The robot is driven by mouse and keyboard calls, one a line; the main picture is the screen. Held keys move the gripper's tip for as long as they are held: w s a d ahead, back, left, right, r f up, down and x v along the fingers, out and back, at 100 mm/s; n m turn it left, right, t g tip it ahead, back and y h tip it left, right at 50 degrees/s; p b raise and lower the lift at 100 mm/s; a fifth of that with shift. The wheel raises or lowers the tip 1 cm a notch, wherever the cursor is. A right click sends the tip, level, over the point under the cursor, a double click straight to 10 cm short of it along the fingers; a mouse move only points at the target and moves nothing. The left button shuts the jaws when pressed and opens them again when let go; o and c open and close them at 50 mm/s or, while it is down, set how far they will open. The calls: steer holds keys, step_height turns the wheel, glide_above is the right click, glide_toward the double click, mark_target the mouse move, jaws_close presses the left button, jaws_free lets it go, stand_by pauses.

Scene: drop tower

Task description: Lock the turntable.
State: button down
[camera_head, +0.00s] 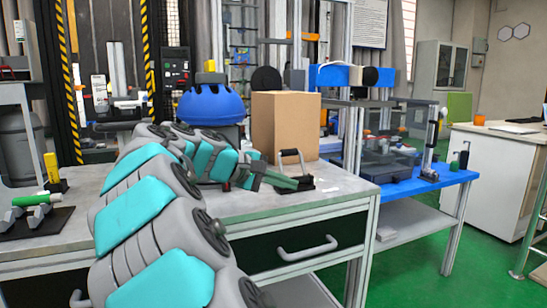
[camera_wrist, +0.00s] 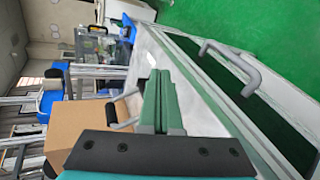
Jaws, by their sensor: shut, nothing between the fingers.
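My gripper (camera_head: 300,184) reaches low over the grey workbench. Its green fingers are together and empty, and they also show in the wrist view (camera_wrist: 160,78). A metal lever with a black grip (camera_head: 291,152) stands on a dark base beside the fingertips. In the wrist view the lever (camera_wrist: 128,93) is just left of the fingers; I cannot tell whether they touch. A blue dome with a yellow top (camera_head: 212,105) stands on a grey body behind my arm. No turntable can be clearly made out; my arm hides part of the bench.
A cardboard box (camera_head: 286,126) stands right behind the lever. The grey workbench (camera_head: 345,190) has a drawer handle (camera_head: 307,248) on its front. A blue table (camera_head: 425,182) with equipment stands to the right.

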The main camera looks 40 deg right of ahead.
steer(key=w+a+r+n+t+h, duration=0.1)
steer(key=w+r+n, duration=0.1)
steer(key=w, duration=0.5)
steer(key=w+a+r+n+t+h, duration=0.1)
steer(key=w+n+h, duration=0.1)
steer(key=w, duration=0.5)
steer(key=shift+a+r+t+h+b, duration=0.3)
steer(key=shift+r+t+b, duration=0.05)
steer(key=shift+r+t, duration=0.05)
steer(key=d, duration=0.6)
steer(key=w+d+f, duration=0.1)
steer(key=d, duration=0.3)
steer(key=shift+f+b, duration=0.1)
steer(key=shift+b, duration=0.3)
steer(key=shift+s+a+b, duration=0.1)
steer(key=shift+s+b, duration=0.05)
steer(key=shift+b, duration=0.2)
